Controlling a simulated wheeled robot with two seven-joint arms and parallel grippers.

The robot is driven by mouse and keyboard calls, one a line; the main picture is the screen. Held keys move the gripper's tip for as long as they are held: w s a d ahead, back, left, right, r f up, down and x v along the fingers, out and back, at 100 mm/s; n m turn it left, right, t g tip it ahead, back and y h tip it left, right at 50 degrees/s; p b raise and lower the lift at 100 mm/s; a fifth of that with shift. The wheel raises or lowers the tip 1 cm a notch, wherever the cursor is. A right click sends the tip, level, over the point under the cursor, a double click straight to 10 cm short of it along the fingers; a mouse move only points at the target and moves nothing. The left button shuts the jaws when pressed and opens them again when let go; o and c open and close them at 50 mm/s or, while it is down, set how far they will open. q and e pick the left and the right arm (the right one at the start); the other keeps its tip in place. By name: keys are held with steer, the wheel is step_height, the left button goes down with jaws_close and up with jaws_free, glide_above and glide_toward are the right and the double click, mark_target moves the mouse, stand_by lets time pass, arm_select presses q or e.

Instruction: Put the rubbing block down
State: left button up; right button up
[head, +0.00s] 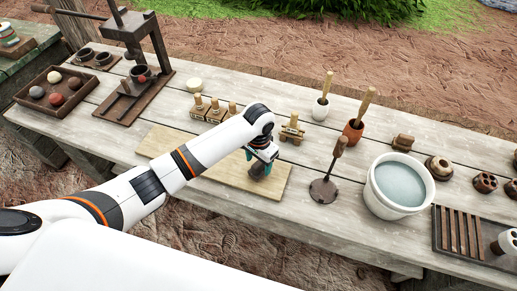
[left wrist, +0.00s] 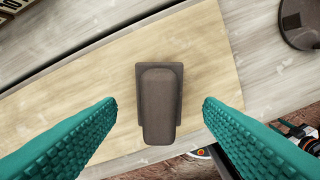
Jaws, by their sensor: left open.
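The rubbing block (left wrist: 160,104), a dark grey-brown block with a raised rounded grip, sits on a pale wooden board (left wrist: 60,95). In the head view the block (head: 258,171) is near the right end of the board (head: 160,142), partly hidden by my gripper. My left gripper (head: 261,157) is over the block with its teal fingers open. In the left wrist view a finger is on each side of the block, with clear gaps between. My right gripper is in neither view.
A round-based wooden tool (head: 323,190) stands right of the board, then a white bucket of water (head: 398,186). Stamps (head: 214,111) stand behind the board. A press (head: 137,60) and a tray of balls (head: 50,88) are at the left. The board's left part is clear.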

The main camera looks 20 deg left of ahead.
mark_target(259, 164)
arm_select(q)
step_height(259, 164, up, 8)
steer(key=shift+r+b, duration=0.25)
steer(key=shift+b, duration=0.05)
steer(key=shift+f, duration=0.1)
stand_by(0.3)
